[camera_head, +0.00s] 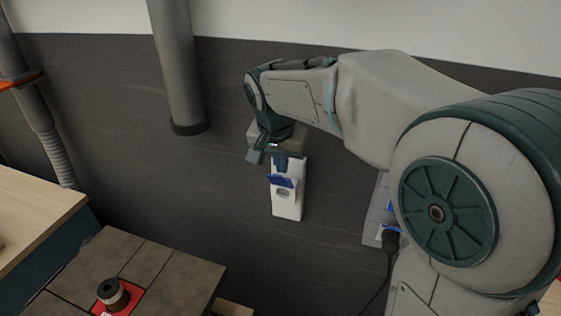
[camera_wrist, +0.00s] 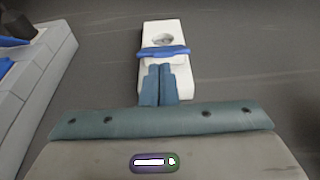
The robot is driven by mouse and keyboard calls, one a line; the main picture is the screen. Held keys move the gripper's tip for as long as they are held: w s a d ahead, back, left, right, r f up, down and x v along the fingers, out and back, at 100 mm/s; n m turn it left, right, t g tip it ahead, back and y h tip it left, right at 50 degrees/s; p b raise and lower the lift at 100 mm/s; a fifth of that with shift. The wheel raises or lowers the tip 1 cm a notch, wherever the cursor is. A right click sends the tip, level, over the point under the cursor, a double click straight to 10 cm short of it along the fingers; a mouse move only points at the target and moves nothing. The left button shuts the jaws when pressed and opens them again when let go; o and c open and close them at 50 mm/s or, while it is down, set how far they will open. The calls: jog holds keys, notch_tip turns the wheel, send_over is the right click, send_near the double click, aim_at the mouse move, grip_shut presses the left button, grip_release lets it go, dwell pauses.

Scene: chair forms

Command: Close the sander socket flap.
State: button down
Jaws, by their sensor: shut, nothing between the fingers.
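A white socket box (camera_head: 287,205) is on the dark wall, with its blue flap (camera_head: 282,181) standing out open above the round socket opening. In the wrist view the box (camera_wrist: 178,82) is ahead of me, and the flap (camera_wrist: 165,52) is a blue bar across it beside the uncovered opening. My gripper (camera_head: 284,168) is just above the flap in the head view. Its teal fingers (camera_wrist: 160,68) are together and empty, with their tips close to the flap's near edge. I cannot tell whether they touch it.
A grey socket unit (camera_head: 377,213) with blue flaps and a black plug (camera_head: 391,239) with its cable is to the right, partly behind my arm. A grey pipe (camera_head: 178,70) runs down the wall at left. A table (camera_head: 165,275) holds a dark roll (camera_head: 113,295) on a red patch.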

jog(key=shift+f+b, duration=0.1)
jog(key=shift+b, duration=0.2)
jog(key=shift+f+b, duration=0.1)
jog(key=shift+b, duration=0.2)
jog(key=shift+s+a+t+b, duration=0.1)
jog(key=shift+s+t+b, duration=0.1)
jog(key=shift+t+b, duration=0.1)
